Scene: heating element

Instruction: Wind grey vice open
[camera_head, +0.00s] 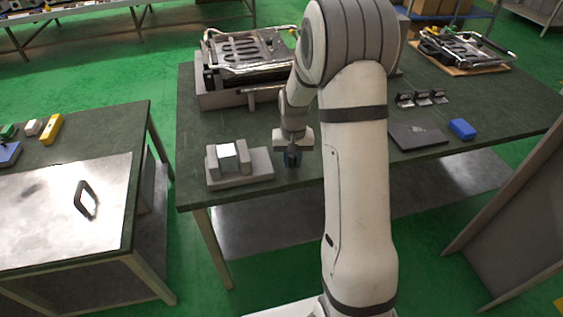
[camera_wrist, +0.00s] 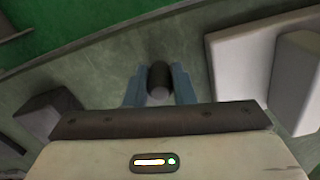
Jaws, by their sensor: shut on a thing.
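The grey vice (camera_head: 262,164) sits near the left front of the dark green table, with a pale block (camera_head: 228,151) between its upright jaws. In the wrist view the vice's light grey body (camera_wrist: 240,62) is at the right. My gripper (camera_head: 291,158) points down just to the right of the vice. In the wrist view its blue fingers (camera_wrist: 159,92) are shut on a dark round knob (camera_wrist: 158,76), one finger on each side. The knob's link to the vice does not show.
A heating element fixture (camera_head: 248,50) stands behind on the same table (camera_head: 300,180). A dark plate (camera_head: 418,136), a blue block (camera_head: 462,128) and small black clips (camera_head: 420,98) lie to the right. A side table (camera_head: 60,200) is at the left.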

